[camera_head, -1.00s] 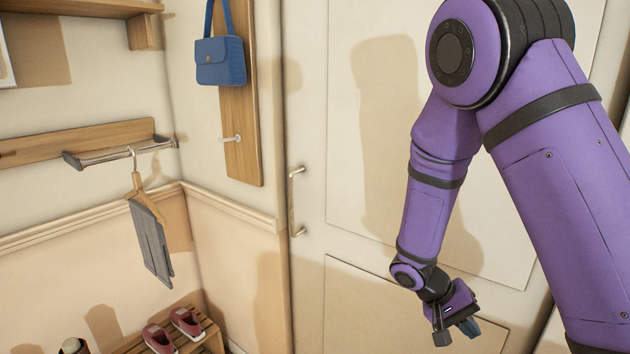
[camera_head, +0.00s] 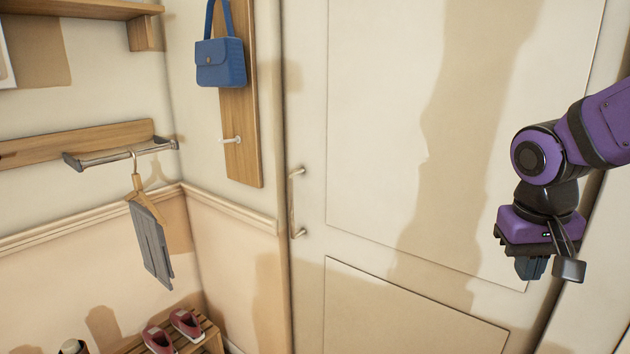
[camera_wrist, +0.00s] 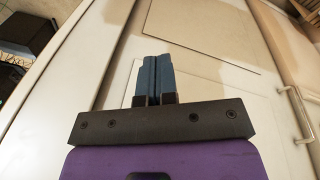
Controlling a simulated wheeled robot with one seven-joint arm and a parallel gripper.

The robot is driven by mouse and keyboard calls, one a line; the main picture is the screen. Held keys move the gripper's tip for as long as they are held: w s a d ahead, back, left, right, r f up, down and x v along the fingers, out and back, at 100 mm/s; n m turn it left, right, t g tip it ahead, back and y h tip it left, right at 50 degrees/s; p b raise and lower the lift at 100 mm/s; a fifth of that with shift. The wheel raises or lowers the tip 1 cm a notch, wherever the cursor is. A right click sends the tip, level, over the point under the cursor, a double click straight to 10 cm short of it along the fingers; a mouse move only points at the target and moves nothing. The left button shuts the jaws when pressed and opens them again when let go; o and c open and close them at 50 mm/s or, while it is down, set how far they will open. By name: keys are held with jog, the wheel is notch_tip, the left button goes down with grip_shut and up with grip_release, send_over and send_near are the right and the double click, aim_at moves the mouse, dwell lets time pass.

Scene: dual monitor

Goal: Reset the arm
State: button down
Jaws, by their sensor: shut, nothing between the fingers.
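My gripper (camera_head: 530,268) hangs at the right side of the head view, pointing down, in front of the white door (camera_head: 400,130). In the wrist view its two dark blue fingers (camera_wrist: 155,78) are pressed together with nothing between them. My purple arm enters from the right edge of the head view and is bent at the wrist. The rest of the arm is out of the picture.
A blue bag (camera_head: 220,62) hangs on a wooden board at the upper left. A grey garment on a hanger (camera_head: 152,240) hangs from a rail. Red shoes (camera_head: 186,322) sit on a slatted bench. The door handle (camera_head: 294,203) stands out. The space before the door's middle looks clear.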

jog(key=s+a+r+n+t+y, duration=0.1)
jog(key=s+r+t, duration=0.3)
jog(key=s+r, duration=0.4)
jog(key=shift+s+n+y, duration=0.4)
jog(key=shift+s, duration=0.2)
dwell(0.3)
